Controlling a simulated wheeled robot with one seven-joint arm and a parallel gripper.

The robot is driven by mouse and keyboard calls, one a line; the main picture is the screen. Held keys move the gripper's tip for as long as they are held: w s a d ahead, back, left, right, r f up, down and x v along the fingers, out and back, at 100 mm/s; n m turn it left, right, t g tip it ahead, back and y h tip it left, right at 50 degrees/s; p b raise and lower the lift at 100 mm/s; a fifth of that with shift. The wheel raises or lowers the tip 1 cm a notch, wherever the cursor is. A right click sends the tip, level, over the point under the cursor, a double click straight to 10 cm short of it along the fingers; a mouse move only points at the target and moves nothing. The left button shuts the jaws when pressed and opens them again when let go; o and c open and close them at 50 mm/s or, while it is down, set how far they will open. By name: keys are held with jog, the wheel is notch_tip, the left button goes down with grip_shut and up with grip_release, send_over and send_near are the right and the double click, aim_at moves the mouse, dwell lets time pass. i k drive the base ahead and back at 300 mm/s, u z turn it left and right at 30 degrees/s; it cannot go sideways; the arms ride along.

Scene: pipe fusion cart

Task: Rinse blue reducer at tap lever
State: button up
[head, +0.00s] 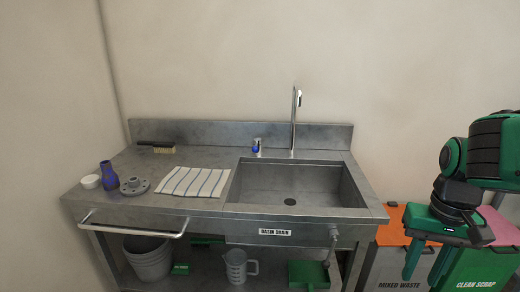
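The blue reducer (108,175) stands upright at the left of the steel counter, narrow end up. The tall metal tap (294,120) rises behind the sink basin (290,185). A small fitting with a blue part (256,149), which looks like the tap lever, stands on the back ledge left of the tap. My gripper (427,266) hangs at the right, beyond the counter's right end and in front of the bins. Its green fingers point down and are apart, with nothing seen between them. It is far from the reducer.
A white cup (90,181) and grey flange (135,186) stand close to the reducer. A striped cloth (195,182) lies left of the basin, a brush (160,148) behind. A rail (135,229) runs along the front. Bins (400,268) stand right.

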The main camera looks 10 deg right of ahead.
aim_at(257, 141)
jog(key=i, duration=0.85)
jog(key=u, duration=0.05)
